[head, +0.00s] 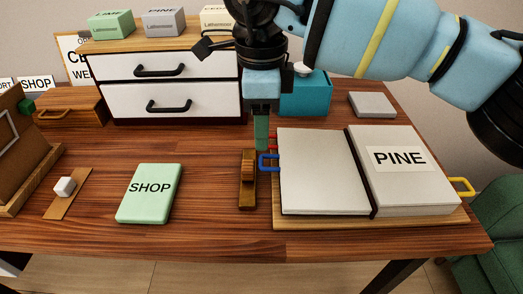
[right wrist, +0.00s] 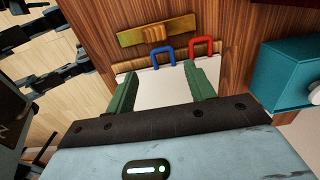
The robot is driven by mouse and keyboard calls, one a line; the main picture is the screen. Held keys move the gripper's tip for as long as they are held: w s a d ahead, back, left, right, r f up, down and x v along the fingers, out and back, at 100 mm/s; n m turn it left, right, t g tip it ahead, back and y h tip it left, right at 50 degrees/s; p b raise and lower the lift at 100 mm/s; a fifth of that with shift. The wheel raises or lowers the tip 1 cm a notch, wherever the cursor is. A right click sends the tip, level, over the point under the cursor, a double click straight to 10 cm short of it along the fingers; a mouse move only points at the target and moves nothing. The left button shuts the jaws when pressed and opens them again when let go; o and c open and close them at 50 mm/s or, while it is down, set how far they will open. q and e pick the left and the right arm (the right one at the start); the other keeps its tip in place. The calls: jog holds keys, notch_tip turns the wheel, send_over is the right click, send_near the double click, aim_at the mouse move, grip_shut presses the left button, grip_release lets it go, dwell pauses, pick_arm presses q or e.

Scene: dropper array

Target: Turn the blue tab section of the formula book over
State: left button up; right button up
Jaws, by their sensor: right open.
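The formula book (head: 322,172) lies open on a wooden board (head: 400,218). Its left side is blank; its right side bears a PINE label (head: 399,158). A blue tab (head: 268,162) and a red tab (head: 273,140) stick out from the left side, and a yellow tab (head: 464,186) from the right. My right gripper (head: 261,147) points down above the book's left edge, close to the blue tab. In the right wrist view my right gripper (right wrist: 165,82) is open and empty, the blue tab (right wrist: 162,55) ahead between its green fingers. My left gripper is out of view.
A wooden piece with a raised block (head: 247,180) stands just left of the book. A green SHOP book (head: 150,193) lies farther left. A drawer cabinet (head: 165,85) and teal box (head: 306,96) stand behind.

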aim_at(261, 162)
notch_tip(261, 162, down, 6)
jog(key=shift+f+b, duration=0.1)
jog(key=shift+b, duration=0.45)
jog(key=shift+f, duration=0.55)
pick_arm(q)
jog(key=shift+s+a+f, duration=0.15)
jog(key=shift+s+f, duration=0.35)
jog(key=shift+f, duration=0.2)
